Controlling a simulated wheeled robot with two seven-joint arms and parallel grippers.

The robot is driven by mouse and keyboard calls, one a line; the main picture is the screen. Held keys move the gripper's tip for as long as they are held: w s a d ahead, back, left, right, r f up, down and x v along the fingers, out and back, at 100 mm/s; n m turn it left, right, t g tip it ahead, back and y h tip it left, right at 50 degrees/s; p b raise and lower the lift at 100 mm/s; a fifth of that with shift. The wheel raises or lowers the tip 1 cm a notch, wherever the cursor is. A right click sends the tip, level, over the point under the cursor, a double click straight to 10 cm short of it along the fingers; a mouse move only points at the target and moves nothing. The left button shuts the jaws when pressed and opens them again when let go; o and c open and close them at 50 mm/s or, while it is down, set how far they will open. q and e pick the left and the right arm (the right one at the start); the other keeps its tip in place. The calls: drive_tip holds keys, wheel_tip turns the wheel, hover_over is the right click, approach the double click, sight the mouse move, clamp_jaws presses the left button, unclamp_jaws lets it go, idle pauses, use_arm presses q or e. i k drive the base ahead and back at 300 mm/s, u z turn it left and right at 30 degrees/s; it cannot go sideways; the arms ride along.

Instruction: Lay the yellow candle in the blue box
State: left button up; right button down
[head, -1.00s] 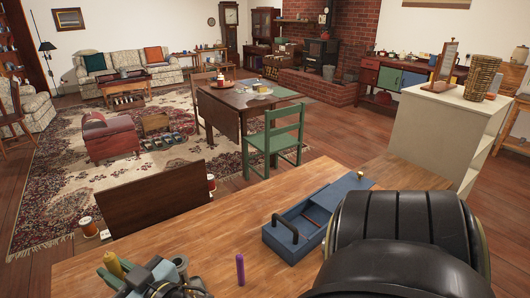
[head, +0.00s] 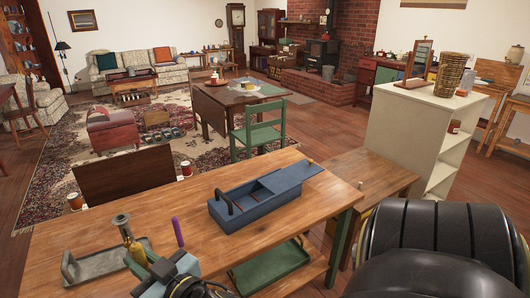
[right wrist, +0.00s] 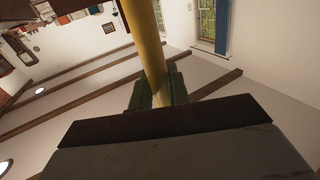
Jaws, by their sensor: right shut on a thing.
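The yellow candle (head: 136,252) is in my right gripper (head: 138,266), near the table's front left. The gripper's green fingers are shut around the candle's lower part. The right wrist view also shows the yellow candle (right wrist: 147,40) standing out from between the fingers (right wrist: 160,92). The blue box (head: 233,221) sits farther right on the wooden table, apart from the gripper. Its lid (head: 292,178) is slid partly off to the right, leaving the left part open. A dark handle stands at its left end. My left gripper is not in view.
A purple candle (head: 178,233) stands upright between my gripper and the box. A green tray (head: 270,266) is on the shelf below. Bare tabletop surrounds the box.

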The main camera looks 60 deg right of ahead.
sight(174, 220)
drive_tip(key=z, duration=1)
drive_tip(key=i, duration=1)
